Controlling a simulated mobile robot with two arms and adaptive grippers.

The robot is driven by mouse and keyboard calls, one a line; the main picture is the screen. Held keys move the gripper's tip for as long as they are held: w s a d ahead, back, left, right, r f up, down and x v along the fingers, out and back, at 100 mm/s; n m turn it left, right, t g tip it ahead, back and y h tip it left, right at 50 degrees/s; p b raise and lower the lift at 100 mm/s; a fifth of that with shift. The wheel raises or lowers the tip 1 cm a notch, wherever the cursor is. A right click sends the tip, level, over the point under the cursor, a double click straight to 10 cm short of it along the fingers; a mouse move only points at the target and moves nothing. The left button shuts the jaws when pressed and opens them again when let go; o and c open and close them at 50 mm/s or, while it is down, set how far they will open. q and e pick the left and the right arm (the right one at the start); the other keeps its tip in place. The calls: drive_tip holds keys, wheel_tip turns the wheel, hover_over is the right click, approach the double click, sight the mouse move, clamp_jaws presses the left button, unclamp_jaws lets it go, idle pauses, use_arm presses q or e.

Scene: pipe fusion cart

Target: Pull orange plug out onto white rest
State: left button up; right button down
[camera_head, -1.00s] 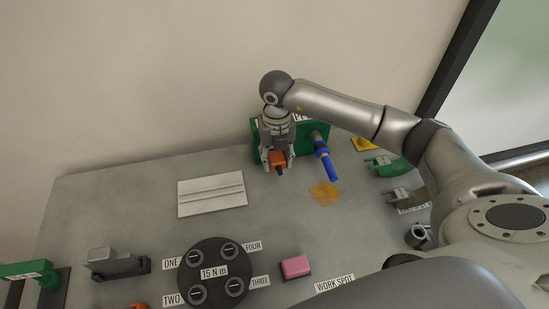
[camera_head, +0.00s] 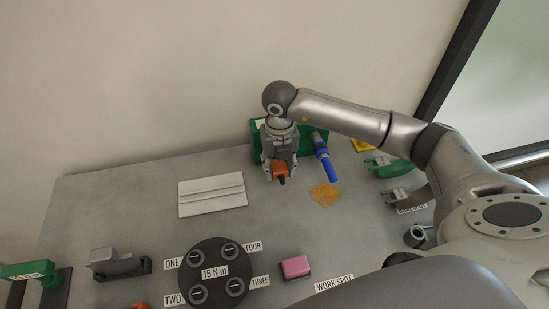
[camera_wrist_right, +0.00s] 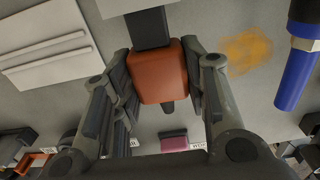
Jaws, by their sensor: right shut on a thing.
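The orange plug (camera_head: 280,170) is between the fingers of my right gripper (camera_head: 280,172), in front of the green panel (camera_head: 257,135). In the right wrist view the plug (camera_wrist_right: 158,72) is a rounded orange block, with the gripper fingers (camera_wrist_right: 160,85) closed against its two sides. A dark block extends from its upper end toward a grey part at the top edge; I cannot tell whether they are still joined. The white rest (camera_head: 212,194), a grooved flat plate, lies on the table to the left and is empty. It also shows in the right wrist view (camera_wrist_right: 48,48). My left gripper is not in view.
A blue-handled tool (camera_head: 326,162) stands right of the plug, beside an orange stain (camera_head: 325,194). A dark round plate (camera_head: 215,272) with several fittings and a pink block (camera_head: 295,266) are nearer. The table between plug and white rest is clear.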

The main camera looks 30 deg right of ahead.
sight(282, 178)
drive_tip(key=shift+s+a+p, duration=0.15)
drive_tip(key=shift+s+a, duration=0.05)
drive_tip(key=shift+s, duration=0.65)
drive_tip(key=shift+s+a+p, duration=0.15)
drive_tip(key=shift+s+a, duration=0.05)
drive_tip(key=shift+s, duration=0.6)
